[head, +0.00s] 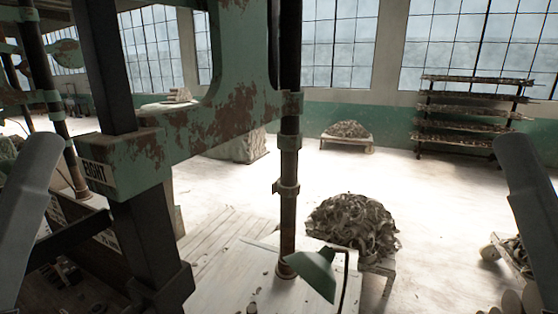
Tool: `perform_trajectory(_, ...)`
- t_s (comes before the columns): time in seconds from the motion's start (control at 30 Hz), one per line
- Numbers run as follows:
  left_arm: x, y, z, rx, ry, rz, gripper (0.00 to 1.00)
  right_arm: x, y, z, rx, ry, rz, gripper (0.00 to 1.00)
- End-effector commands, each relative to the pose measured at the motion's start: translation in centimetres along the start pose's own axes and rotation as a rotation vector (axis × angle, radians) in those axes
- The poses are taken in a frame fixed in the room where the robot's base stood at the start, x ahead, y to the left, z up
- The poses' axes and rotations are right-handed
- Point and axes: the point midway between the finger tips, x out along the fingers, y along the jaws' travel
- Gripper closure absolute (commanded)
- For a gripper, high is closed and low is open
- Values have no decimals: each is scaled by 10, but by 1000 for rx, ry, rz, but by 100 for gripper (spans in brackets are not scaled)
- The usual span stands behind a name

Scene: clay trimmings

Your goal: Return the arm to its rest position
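Grey parts of my arms show at the far left and far right edges of the head view. Neither gripper's fingertips are in view, so I cannot see what they hold or whether they are open. The left arm part rises in front of the green machine (150,155). The right arm part stands at the right edge, in front of the bright floor.
A heap of clay trimmings (352,225) sits on a low stand right of a dark vertical pipe (289,150). A green lamp shade (314,272) is in front. A smaller heap (346,129) and a shelf rack (470,115) stand farther back. Open floor (440,215) lies right.

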Motion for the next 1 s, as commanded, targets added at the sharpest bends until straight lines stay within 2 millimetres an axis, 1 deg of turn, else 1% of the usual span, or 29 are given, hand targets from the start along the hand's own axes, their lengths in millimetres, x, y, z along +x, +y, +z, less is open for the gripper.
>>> perform_trajectory(0.03, 31, 0, -28, 0, -1, 0, 31, 31, 0, -28, 0, -1, 0, 31)
perform_trajectory(0.2, 82, 0, -74, -1, -3, 1, 31, 82, 0, -74, 0, -2, 0, 31)
perform_trajectory(0.3, 102, -1, -92, -1, -4, 1, 31, 102, 0, -93, 0, -2, 0, 31)
perform_trajectory(0.43, 111, -1, -100, -1, -4, 1, 31, 111, 0, -101, 0, -2, 0, 31)
perform_trajectory(0.63, 108, -1, -97, -2, -4, 1, 31, 108, 0, -98, 0, -3, 0, 31)
perform_trajectory(1.0, 108, -1, -97, -2, -4, 1, 31, 108, 0, -98, 0, -3, 0, 31)
